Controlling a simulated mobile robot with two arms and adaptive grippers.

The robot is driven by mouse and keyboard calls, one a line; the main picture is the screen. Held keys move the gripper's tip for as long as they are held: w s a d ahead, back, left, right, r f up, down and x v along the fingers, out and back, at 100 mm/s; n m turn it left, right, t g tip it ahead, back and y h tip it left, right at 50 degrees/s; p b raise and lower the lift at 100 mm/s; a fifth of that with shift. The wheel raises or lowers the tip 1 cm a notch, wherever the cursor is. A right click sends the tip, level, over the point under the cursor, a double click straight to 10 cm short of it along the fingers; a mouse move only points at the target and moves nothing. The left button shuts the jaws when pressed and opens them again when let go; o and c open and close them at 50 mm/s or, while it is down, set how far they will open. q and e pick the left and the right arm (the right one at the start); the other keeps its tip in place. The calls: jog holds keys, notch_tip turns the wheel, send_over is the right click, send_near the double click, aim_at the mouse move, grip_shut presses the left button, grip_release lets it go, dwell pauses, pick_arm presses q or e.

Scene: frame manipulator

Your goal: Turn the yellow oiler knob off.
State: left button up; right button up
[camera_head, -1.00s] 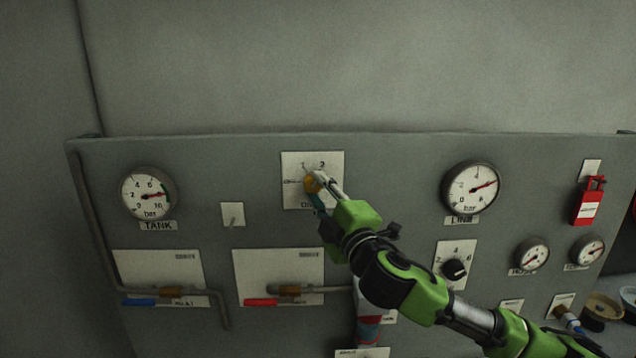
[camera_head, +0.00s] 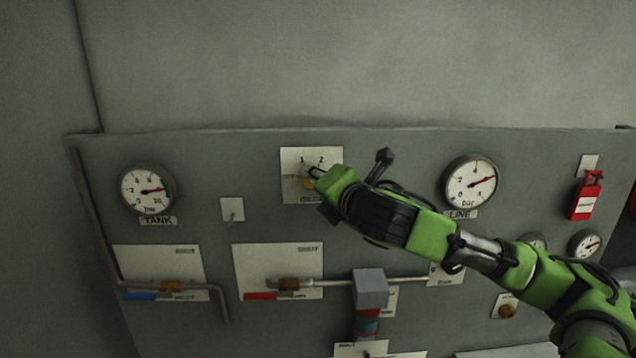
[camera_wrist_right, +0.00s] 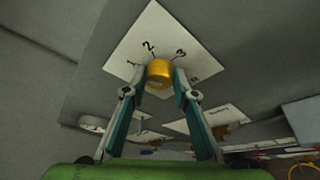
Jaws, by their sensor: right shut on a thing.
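The yellow oiler knob (camera_head: 309,184) sits on a white label plate (camera_head: 292,163) with numbers around it, in the upper middle of the grey panel. In the head view my right gripper (camera_head: 314,177) covers most of the knob. In the right wrist view the yellow knob (camera_wrist_right: 159,73) lies between the two fingertips of my right gripper (camera_wrist_right: 160,80), which is shut on it. The numbers 2 and 3 show on the plate above the knob in that view. The knob's exact setting is hard to read. My left gripper is not in view.
A tank gauge (camera_head: 147,190) is on the left of the panel and a line gauge (camera_head: 470,184) on the right. Below are a blue-handled valve (camera_head: 150,296) and a red-handled valve (camera_head: 262,296).

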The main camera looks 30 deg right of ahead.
jog(key=n+g+h, duration=0.1)
jog(key=n, duration=0.2)
jog(key=n+g+h, duration=0.1)
jog(key=n+h, duration=0.1)
jog(key=n, duration=0.1)
jog(key=a+n+g+h, duration=0.1)
jog(key=n+g, duration=0.1)
jog(key=n, duration=0.1)
jog(key=shift+w+r, duration=0.25)
jog(key=shift+w, duration=0.05)
jog(key=shift+h, duration=0.3)
dwell(0.4)
jog(key=o, duration=1.1)
jog(key=v, duration=1.2)
